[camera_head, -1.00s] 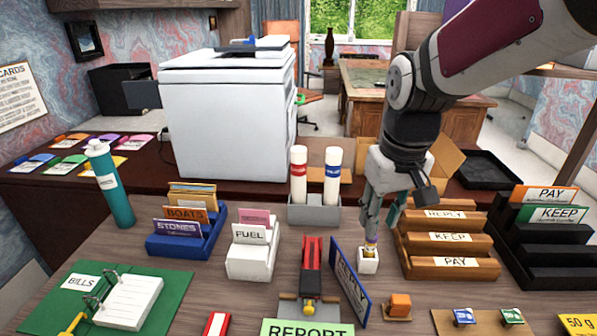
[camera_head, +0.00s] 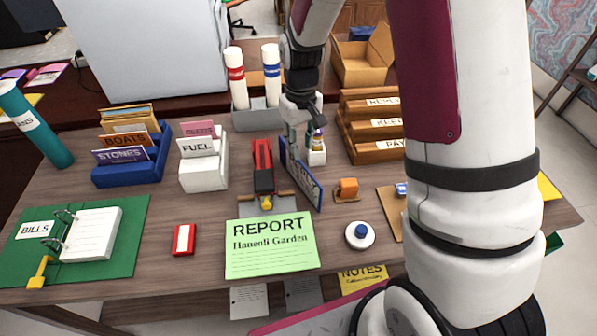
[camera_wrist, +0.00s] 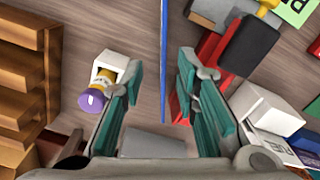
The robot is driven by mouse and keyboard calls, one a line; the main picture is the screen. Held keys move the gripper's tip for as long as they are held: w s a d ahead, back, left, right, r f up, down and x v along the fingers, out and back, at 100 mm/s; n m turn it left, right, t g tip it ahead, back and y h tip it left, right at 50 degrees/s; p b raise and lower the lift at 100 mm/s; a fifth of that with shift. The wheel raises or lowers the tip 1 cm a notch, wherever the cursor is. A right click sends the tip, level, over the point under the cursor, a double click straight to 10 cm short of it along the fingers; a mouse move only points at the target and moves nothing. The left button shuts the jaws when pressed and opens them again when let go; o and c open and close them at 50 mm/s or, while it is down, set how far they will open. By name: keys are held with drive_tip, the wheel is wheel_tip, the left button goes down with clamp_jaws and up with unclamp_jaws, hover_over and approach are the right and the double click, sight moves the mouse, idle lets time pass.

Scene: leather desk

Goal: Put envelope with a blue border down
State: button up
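The blue-bordered envelope (camera_head: 304,184) stands on edge on the desk, its lettered face slanted and hard to read. In the wrist view the envelope (camera_wrist: 163,60) shows edge-on as a thin blue line. My gripper (camera_head: 296,142) is over its far end in the head view. In the wrist view my gripper (camera_wrist: 160,68) has its teal fingers spread on either side of the envelope, with a gap on each side. The gripper is open and holds nothing.
A small white holder with a bottle (camera_head: 317,150) stands close right of the envelope. A red-and-black stapler-like tool (camera_head: 263,168) is close left. The wooden letter rack (camera_head: 367,150) is at right, partly behind my arm. A green REPORT card (camera_head: 270,245) lies in front.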

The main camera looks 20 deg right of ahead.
sight(299, 173)
drive_tip(key=f, duration=0.7)
drive_tip(key=shift+a+f, duration=0.15)
drive_tip(key=shift+a, duration=0.05)
clamp_jaws()
